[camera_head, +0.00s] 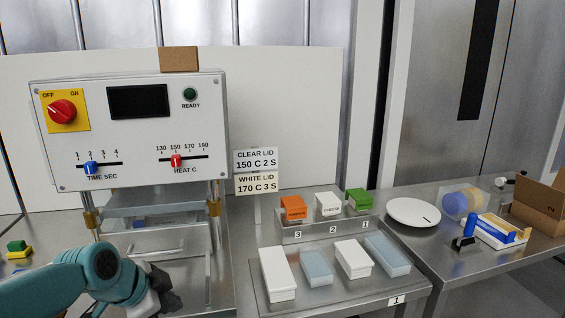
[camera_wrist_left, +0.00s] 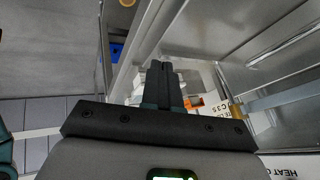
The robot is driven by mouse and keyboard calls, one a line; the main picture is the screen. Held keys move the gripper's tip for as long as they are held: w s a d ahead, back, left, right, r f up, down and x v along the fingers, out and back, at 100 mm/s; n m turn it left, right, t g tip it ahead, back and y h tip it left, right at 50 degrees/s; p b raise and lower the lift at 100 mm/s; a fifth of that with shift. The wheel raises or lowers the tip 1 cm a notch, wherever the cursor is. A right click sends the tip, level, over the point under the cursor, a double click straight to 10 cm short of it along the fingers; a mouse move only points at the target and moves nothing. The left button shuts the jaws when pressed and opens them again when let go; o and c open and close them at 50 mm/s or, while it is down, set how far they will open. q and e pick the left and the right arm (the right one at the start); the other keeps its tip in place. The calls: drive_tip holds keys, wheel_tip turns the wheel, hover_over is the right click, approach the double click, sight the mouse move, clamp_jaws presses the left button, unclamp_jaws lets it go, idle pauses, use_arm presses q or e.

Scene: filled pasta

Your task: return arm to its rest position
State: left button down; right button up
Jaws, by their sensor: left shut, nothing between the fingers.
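My left arm comes in from the bottom left in the head view. My left gripper (camera_head: 158,284) is dark and partly hidden behind my teal wrist. It is in front of the sealing machine's lower part, left of the front tray table. In the left wrist view my left gripper (camera_wrist_left: 162,72) shows its two dark fingers together, with nothing between them. My right gripper does not show in either view.
The sealing machine (camera_head: 150,95) stands behind my arm, with brass-collared posts. Several lidded trays (camera_head: 352,258) lie on the steel table (camera_head: 335,298) to the right. Three small boxes (camera_head: 327,205) stand behind them. A white plate (camera_head: 412,212) is further right. Yellow and green blocks (camera_head: 17,247) lie far left.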

use_arm(q)
drive_tip(key=s+d+f+n+g+p, duration=0.1)
drive_tip(key=s+d+f+n, duration=0.1)
drive_tip(key=f, duration=0.6)
drive_tip(key=s+d+f+n+g, duration=0.1)
drive_tip(key=s+d+f+n, duration=0.15)
drive_tip(key=f, duration=0.55)
drive_tip(key=s+d+f+n+g+p, duration=0.1)
drive_tip(key=s+f+n, duration=0.1)
drive_tip(key=f, duration=0.5)
drive_tip(key=s+d+f+n+g, duration=0.1)
drive_tip(key=s+f+n, duration=0.3)
drive_tip(key=s, duration=0.5)
drive_tip(key=s+d+f+n+g, duration=0.1)
drive_tip(key=s+d+f+n, duration=0.2)
drive_tip(key=s+f, duration=0.5)
drive_tip(key=shift+s+d+f+n+g+h+p, duration=0.2)
drive_tip(key=shift+s+d+n+g+h+p, duration=0.15)
drive_tip(key=shift+s+n, duration=0.25)
drive_tip(key=shift+w, duration=0.1)
